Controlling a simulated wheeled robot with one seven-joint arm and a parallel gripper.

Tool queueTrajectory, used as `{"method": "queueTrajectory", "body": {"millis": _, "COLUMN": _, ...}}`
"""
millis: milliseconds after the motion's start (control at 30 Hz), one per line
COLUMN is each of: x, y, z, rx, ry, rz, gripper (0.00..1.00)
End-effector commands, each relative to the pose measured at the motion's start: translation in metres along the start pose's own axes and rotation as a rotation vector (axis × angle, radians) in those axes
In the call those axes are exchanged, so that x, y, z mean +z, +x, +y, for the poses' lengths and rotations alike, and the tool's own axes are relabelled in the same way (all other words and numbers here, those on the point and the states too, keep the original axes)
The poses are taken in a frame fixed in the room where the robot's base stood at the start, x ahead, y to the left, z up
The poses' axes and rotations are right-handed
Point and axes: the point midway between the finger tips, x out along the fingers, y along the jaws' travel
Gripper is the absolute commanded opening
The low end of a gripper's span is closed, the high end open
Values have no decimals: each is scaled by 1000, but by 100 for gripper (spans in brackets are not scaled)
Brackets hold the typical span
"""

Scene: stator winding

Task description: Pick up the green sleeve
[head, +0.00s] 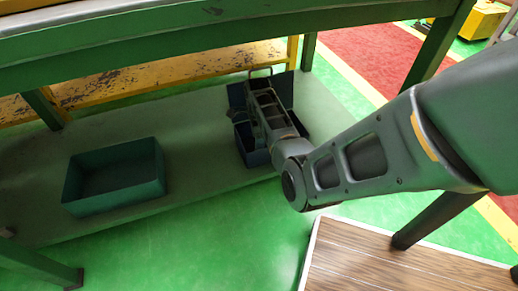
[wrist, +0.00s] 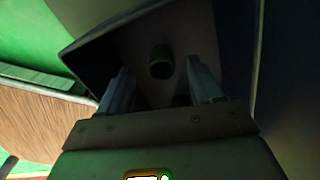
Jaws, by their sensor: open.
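The green sleeve (wrist: 161,63) shows in the wrist view as a small, dark, round hollow piece inside a dark box (wrist: 205,35). It lies ahead of my gripper (wrist: 157,78), roughly midway between the fingers. The fingers are apart and nothing is between them that I can see touching. In the head view my gripper (head: 256,84) reaches under the green table into a dark blue box (head: 246,152). The sleeve is hidden there by my arm and the box walls. The light is dim, so the gap between fingertips and sleeve is hard to judge.
A teal open box (head: 115,203), seemingly empty, stands to the left on the green lower shelf (head: 210,170). The green tabletop edge (head: 200,38) runs above my arm. A table leg (head: 437,47) stands to the right. A wooden platform (head: 390,262) lies in front.

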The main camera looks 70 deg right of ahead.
Motion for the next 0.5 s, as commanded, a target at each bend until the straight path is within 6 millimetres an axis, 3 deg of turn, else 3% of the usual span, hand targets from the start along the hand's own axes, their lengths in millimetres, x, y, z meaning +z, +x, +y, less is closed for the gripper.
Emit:
{"method": "queueTrajectory", "body": {"millis": 233, "x": -2, "y": 38, "z": -2, "rx": 1, "ry": 0, "rz": 0, "gripper": 65}}
{"method": "queueTrajectory", "body": {"millis": 500, "x": -2, "y": 42, "z": -2, "rx": -1, "ry": -1, "rz": 0, "gripper": 65}}
